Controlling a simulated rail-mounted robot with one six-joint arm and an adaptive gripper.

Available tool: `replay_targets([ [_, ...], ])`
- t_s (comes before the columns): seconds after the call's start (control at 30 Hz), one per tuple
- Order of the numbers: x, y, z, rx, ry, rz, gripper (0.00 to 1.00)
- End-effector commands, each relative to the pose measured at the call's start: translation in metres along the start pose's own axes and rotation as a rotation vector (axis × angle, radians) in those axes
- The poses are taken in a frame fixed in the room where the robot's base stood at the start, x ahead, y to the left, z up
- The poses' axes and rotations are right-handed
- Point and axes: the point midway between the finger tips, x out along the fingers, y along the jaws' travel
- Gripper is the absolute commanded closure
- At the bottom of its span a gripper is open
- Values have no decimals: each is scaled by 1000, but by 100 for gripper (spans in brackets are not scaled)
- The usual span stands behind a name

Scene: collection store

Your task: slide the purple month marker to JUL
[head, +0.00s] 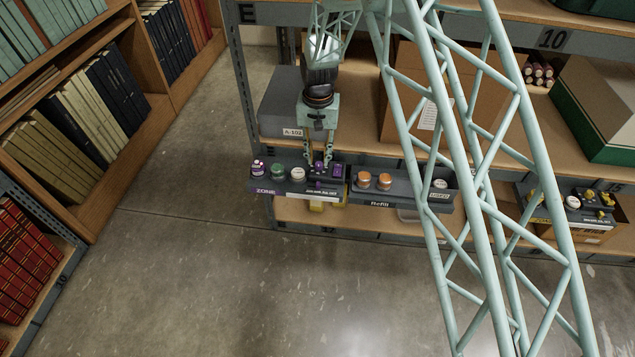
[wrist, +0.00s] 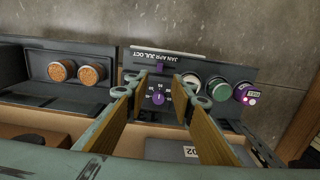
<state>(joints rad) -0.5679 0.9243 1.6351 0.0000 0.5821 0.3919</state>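The month strip (wrist: 168,54), lettered JAN APR JUL OCT, runs along the front of a dark control panel (head: 296,188). A small purple piece that looks like the month marker (wrist: 159,71) sits beside the strip in the wrist view; the month it is at is too small to tell. A purple round dial (wrist: 158,98) with a pale scale is on the same panel. My gripper (head: 318,162) points down over the purple controls in the head view. In the wrist view my gripper (wrist: 172,92) has its fingers apart, with nothing held; the dial shows between them.
Green (head: 277,172) and white (head: 298,174) knobs and a purple ZONE knob (head: 258,167) stand left of my gripper. The Refill panel (head: 380,203) with orange knobs is close on the right. A grey box (head: 283,105) stands behind; open floor lies in front.

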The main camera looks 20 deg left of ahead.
Motion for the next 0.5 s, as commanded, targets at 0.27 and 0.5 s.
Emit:
replay_targets([
  [0.27,4,0,0,0,-1,0,77],
  [0.5,22,0,0,0,-1,0,77],
])
